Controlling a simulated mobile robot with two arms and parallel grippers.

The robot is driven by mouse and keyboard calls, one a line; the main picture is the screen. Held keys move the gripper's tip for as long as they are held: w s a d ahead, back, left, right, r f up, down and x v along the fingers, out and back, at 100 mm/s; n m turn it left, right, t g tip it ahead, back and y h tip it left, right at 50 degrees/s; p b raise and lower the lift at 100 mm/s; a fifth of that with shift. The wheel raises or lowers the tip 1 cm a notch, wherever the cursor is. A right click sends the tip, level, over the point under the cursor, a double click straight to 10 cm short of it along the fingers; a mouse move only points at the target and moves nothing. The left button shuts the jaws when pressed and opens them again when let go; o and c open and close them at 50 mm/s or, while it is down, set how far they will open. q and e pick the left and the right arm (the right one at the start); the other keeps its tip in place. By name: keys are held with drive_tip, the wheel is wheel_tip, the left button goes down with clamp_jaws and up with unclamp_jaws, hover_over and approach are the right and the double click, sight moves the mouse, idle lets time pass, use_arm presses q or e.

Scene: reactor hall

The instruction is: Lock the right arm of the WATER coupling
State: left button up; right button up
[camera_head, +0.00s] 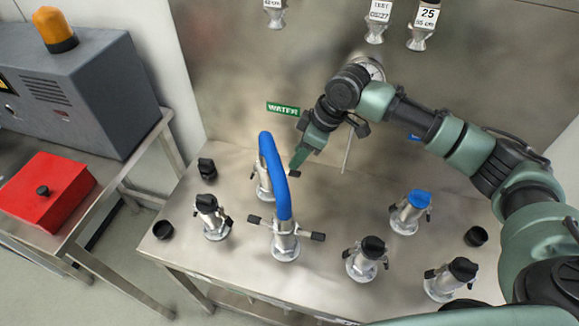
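The green WATER label (283,108) is on the back wall, above the far end of a blue hose (270,165). The hose arches from a silver coupling (263,187) at the back to a silver coupling (285,243) in front. The front coupling has one dark-tipped arm out to the left (254,219) and one to the right (317,236). A small dark arm tip (294,174) shows right of the back coupling. My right gripper (297,164) points down beside it; contact and finger gap are unclear. My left gripper is out of view.
Capped couplings stand left (212,217) and right (367,260) of the hose, with a blue-capped one (411,212) farther right. Loose black caps (476,236) lie on the steel table (330,205). A red box (44,190) and grey machine (85,90) stand left.

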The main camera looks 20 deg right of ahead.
sight(287, 171)
drive_tip(key=p+x, duration=0.1)
drive_tip(key=x, duration=0.5)
drive_tip(key=shift+s+a+f, duration=0.1)
drive_tip(key=shift+f, duration=0.1)
clamp_jaws()
